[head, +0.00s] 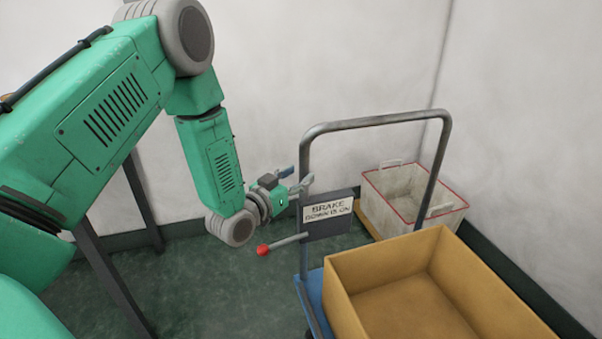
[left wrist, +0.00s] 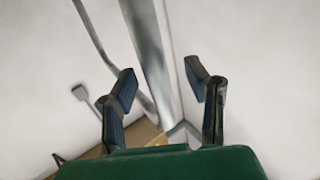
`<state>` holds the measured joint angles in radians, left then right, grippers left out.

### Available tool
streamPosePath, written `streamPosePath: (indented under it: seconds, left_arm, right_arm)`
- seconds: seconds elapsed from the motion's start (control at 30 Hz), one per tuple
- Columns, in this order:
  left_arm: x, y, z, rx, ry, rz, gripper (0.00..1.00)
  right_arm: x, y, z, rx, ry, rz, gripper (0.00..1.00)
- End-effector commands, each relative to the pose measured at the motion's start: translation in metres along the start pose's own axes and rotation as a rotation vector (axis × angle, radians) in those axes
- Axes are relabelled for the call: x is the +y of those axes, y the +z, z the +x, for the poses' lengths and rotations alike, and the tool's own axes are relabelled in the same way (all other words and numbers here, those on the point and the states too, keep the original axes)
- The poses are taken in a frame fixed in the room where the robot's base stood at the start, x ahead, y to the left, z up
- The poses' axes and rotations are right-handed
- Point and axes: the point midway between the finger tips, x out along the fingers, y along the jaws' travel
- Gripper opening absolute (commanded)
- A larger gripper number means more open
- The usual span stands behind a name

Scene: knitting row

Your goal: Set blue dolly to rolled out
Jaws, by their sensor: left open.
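The blue dolly (head: 312,300) stands at the lower right in the head view, its deck mostly hidden under a yellow open box (head: 345,300). Its grey tube handle (head: 380,122) rises upright. A dark plate on the handle reads "BRAKE DOWN IS ON" (head: 327,211). A brake lever with a red knob (head: 263,250) sticks out left from it, slightly downward. My left gripper (head: 298,180) is open beside the handle's left upright, above the lever. In the left wrist view, a grey tube (left wrist: 147,50) shows between the open fingers (left wrist: 160,72); contact cannot be told.
A white crate with a red rim (head: 410,192) stands behind the dolly by the wall, on something yellow. Pale walls (head: 540,130) close in behind and at right. Dark table-like legs (head: 112,270) stand at left. The green floor (head: 205,295) left of the dolly is clear.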

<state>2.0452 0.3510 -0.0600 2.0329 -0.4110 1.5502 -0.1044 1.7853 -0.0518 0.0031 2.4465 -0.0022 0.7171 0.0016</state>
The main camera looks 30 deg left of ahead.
Motion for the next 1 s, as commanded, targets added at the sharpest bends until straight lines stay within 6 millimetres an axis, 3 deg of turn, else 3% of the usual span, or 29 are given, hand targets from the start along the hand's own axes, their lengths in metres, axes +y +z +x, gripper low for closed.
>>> streamPosePath:
  seconds: [0.3,0.5,1.0]
  left_arm:
    - [-0.004,0.002,-0.068,-0.003,-0.004,-0.005,0.43]
    - [-0.006,0.003,-0.095,-0.001,-0.005,-0.004,0.43]
    - [-0.005,0.002,-0.102,0.001,-0.004,-0.003,0.43]
  right_arm:
    - [-0.001,-0.001,0.000,0.000,0.001,0.000,0.40]
    - [-0.001,-0.001,0.000,0.000,0.001,0.000,0.40]
    - [-0.001,-0.003,0.001,-0.002,0.001,0.000,0.40]
